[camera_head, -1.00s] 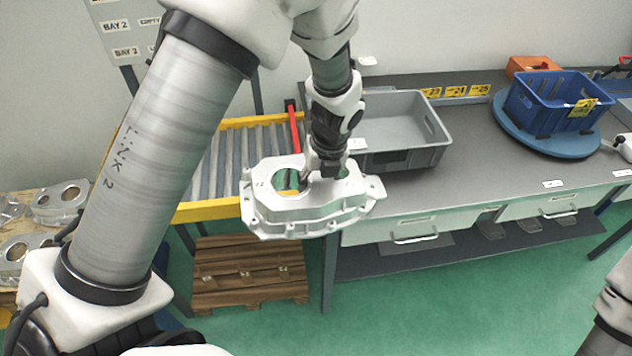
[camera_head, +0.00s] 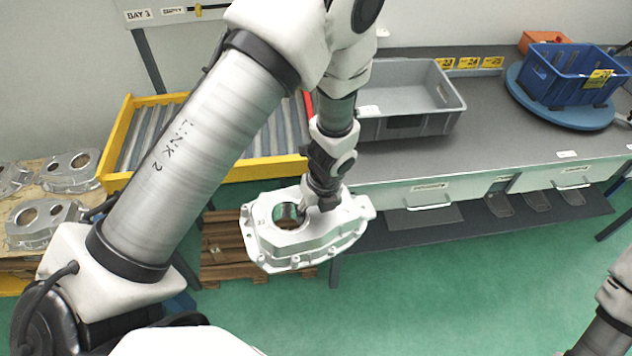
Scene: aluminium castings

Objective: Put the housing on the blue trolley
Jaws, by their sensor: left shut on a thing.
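The housing (camera_head: 290,238) is a silver casting with a round opening and a flanged rim. My left gripper (camera_head: 318,208) is shut on it from above, at the edge by the opening. The housing hangs in the air over the green floor, in front of the bench and roller conveyor, slightly tilted. The fingertips are partly hidden inside the housing. My right arm shows at the lower right edge, but its gripper is out of the picture. No blue trolley shows in this view.
Castings (camera_head: 45,220) lie on a pallet at left. A yellow-framed roller conveyor (camera_head: 265,168) stands behind my left arm. The bench (camera_head: 500,130) holds a grey bin (camera_head: 455,100) and a blue crate (camera_head: 545,88) on a blue turntable (camera_head: 575,118). A wooden pallet (camera_head: 222,250) lies below. Green floor (camera_head: 450,300) is clear.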

